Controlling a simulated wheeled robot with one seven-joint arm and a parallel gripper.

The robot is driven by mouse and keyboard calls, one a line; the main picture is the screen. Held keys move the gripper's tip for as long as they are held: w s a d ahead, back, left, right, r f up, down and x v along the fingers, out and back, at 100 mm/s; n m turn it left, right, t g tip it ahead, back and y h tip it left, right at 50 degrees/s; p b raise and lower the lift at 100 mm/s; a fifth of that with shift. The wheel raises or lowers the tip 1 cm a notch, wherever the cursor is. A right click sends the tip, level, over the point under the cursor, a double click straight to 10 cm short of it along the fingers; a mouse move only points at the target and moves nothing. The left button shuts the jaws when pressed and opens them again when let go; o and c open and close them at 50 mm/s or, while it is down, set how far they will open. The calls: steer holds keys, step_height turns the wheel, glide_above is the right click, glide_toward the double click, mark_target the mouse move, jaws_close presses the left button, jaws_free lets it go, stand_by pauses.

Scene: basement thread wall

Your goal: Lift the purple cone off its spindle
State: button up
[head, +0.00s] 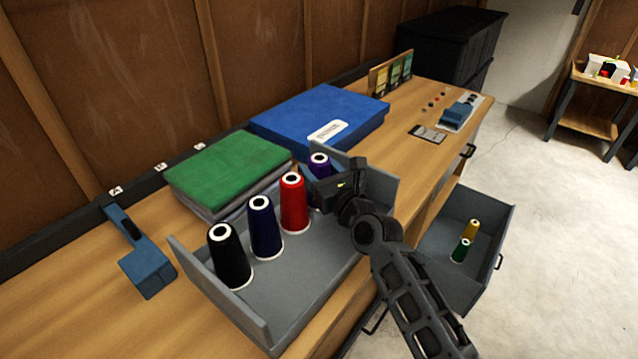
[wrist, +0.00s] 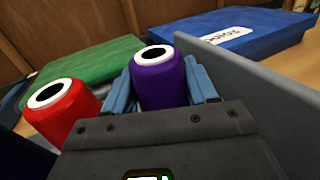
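The purple cone (head: 320,168) stands upright at the far end of a row of cones in the grey tray (head: 290,300). Its white-ringed top is clear, and its lower part is hidden behind my gripper (head: 322,188) in the head view. In the wrist view the purple cone (wrist: 160,82) sits between the two blue fingers of my gripper (wrist: 162,88), one on each side. No clear gap shows, but I cannot tell whether the fingers press on it. The spindle is not visible.
The red cone (head: 293,205) stands close beside the purple one; navy (head: 263,230) and black (head: 228,258) cones follow. The tray's far wall (wrist: 250,90) rises close on the other side. Green (head: 225,170) and blue (head: 325,112) boxes lie behind. An open drawer (head: 485,235) is at right.

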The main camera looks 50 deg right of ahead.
steer(key=c, duration=0.3)
steer(key=shift+c, duration=0.2)
step_height(320, 180, up, 18)
steer(key=p, duration=0.6)
steer(key=shift+p, duration=0.4)
